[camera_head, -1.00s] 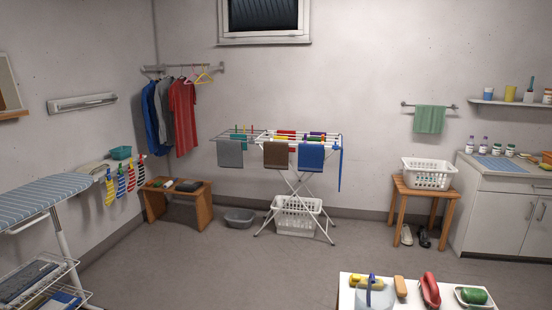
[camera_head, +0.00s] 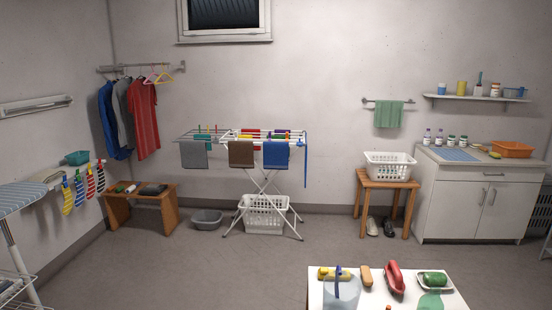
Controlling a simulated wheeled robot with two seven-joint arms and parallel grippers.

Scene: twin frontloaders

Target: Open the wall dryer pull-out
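A long white wall-mounted unit (camera_head: 36,106), which looks like the wall dryer, is fixed to the left wall at the left edge of the head view. Its front looks closed, with a dark slot along it and nothing extended from it. Its left end is at the picture's edge. Neither of my grippers is in view.
A striped ironing board (camera_head: 20,196) stands at the left, below the wall unit. Socks (camera_head: 80,188) hang from a wall shelf beside it. A wooden bench (camera_head: 140,205), a drying rack (camera_head: 265,180) and a white table (camera_head: 455,300) stand around clear floor.

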